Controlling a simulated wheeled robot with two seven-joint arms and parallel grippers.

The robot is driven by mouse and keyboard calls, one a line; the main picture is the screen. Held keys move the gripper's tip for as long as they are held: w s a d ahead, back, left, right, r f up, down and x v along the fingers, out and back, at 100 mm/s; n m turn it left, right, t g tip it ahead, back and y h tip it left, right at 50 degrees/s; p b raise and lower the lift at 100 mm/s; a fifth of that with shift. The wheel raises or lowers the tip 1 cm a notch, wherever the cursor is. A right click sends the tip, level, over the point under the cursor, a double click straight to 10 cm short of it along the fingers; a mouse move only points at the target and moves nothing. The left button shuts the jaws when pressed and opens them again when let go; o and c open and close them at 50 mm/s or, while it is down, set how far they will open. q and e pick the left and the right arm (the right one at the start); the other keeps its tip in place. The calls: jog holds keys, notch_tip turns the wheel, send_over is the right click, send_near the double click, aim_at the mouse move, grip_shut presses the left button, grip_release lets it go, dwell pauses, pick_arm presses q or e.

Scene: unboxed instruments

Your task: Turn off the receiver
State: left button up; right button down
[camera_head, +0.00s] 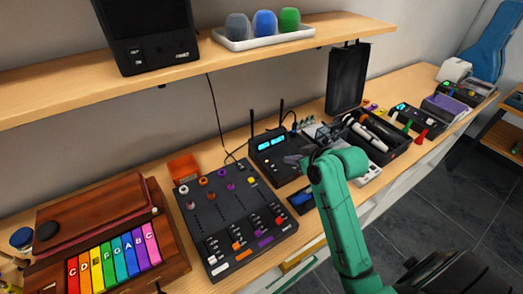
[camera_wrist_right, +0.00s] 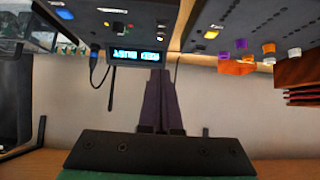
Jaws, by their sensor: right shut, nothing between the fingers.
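The receiver (camera_head: 272,146) is a black box with two upright antennas and two lit cyan display windows, standing at the back of the wooden bench in the head view. In the wrist view, which is upside down, its lit display (camera_wrist_right: 137,56) shows just beyond my fingertips. My right gripper (camera_head: 291,160) is shut and empty. Its dark fingers reach in from the right, in front of the receiver's right part, and hide some of its front panel. The fingers also show in the wrist view (camera_wrist_right: 158,75). I cannot tell whether they touch the receiver. My left gripper is not in view.
A black mixer (camera_head: 226,240) with coloured knobs lies left of the receiver. A rainbow-keyed instrument (camera_head: 115,256) is further left. A black case with microphones (camera_head: 397,142) stands on the right. A shelf (camera_head: 222,60) with a speaker and tray hangs above. My green arm crosses the bench front.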

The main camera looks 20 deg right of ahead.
aim_at(276, 170)
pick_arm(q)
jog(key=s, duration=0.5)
pick_arm(e)
jog(key=p+x, duration=0.2)
jog(key=x, duration=0.4)
jog(key=shift+w, duration=0.4)
jog(key=f, duration=0.1)
jog(key=w+f+p, duration=0.1)
jog(key=f, duration=0.2)
jog(key=shift+w+a+f+p, duration=0.1)
jog(key=shift+w+f+p, duration=0.15)
jog(key=shift+f+p, duration=0.15)
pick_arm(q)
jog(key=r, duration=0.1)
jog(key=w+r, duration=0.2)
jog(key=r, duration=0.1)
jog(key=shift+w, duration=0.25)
pick_arm(e)
jog(key=shift+f, duration=0.3)
